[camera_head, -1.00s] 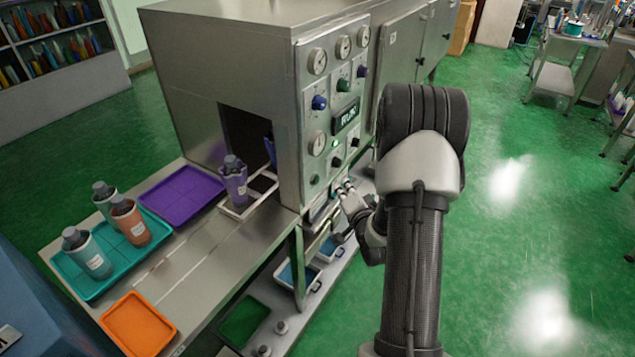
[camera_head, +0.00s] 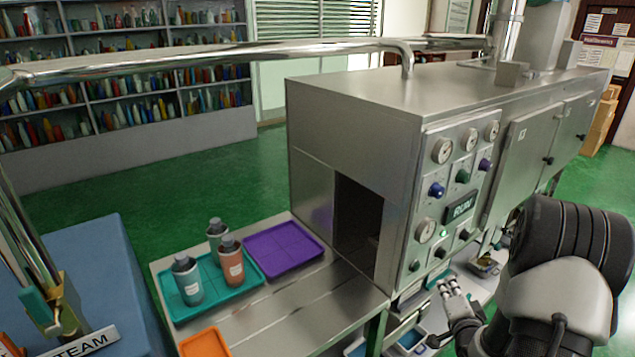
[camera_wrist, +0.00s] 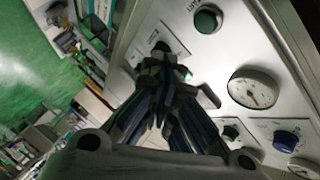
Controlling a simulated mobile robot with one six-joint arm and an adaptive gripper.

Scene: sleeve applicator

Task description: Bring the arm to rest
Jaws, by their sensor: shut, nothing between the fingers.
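In the wrist view, the fingers (camera_wrist: 172,75) are together and empty in front of the panel, near a gauge (camera_wrist: 253,87) and a green knob (camera_wrist: 207,19). I cannot tell whether the fingertips touch the panel. The panel's display (camera_head: 460,208) appears to read RUN, and a small green light (camera_head: 443,233) glows below it.
The machine's tunnel opening (camera_head: 357,225) is dark, with bare bench before it. A teal tray (camera_head: 213,302) holds three bottles; a purple tray (camera_head: 285,247) and an orange tray (camera_head: 204,344) look empty. A metal pipe (camera_head: 210,58) crosses above. Green floor lies behind the bench.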

